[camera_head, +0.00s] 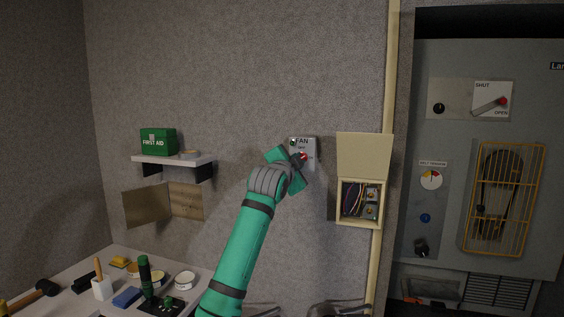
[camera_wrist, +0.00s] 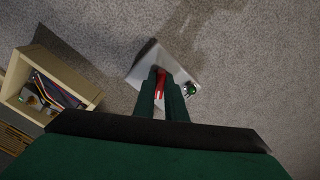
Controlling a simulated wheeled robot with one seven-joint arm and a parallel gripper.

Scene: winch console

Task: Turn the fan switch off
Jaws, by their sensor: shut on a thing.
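The fan switch plate (camera_head: 309,143) is a pale panel labelled FAN on the grey wall, in the middle of the head view. Its red knob (camera_head: 303,156) shows at my gripper's tip. In the wrist view the plate (camera_wrist: 146,56) lies beyond my fingers, with the red knob (camera_wrist: 161,82) between them. My green gripper (camera_wrist: 164,88) is shut on the red knob. A small green lamp or button (camera_wrist: 190,88) sits on the plate beside the fingers. My arm hides the plate's lower left, and I cannot read the knob's setting.
An open fuse box (camera_head: 343,205) with wires is on the wall to the right, its lid raised. A shelf (camera_head: 170,161) with a green first aid box (camera_head: 158,141) is to the left. A cluttered bench (camera_head: 200,289) stands below. A grey cabinet (camera_head: 450,120) is at far right.

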